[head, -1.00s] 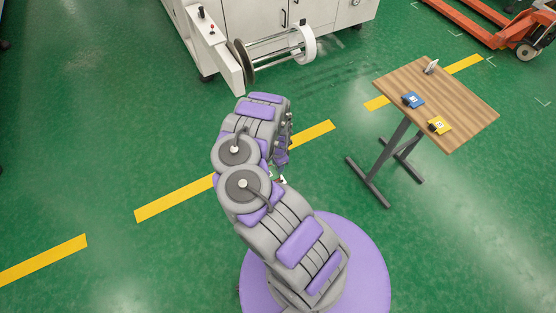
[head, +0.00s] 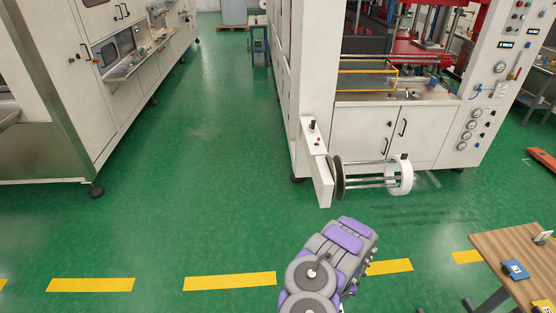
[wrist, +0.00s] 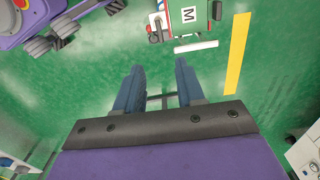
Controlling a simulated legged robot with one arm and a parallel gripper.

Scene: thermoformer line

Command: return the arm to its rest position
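My arm (head: 330,262) shows at the bottom of the head view, bent, with its upper joint nearest the camera. My gripper (wrist: 158,66) shows in the wrist view with its two dark blue fingers apart and green floor between the tips. The gripper itself is hidden or out of frame in the head view.
A wooden table (head: 493,240) with a blue tagged piece (head: 515,270) stands at the lower right. A white machine (head: 374,134) with a protruding spool (head: 385,182) stands ahead. Another white machine (head: 85,100) is at the left. Green floor between them is clear.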

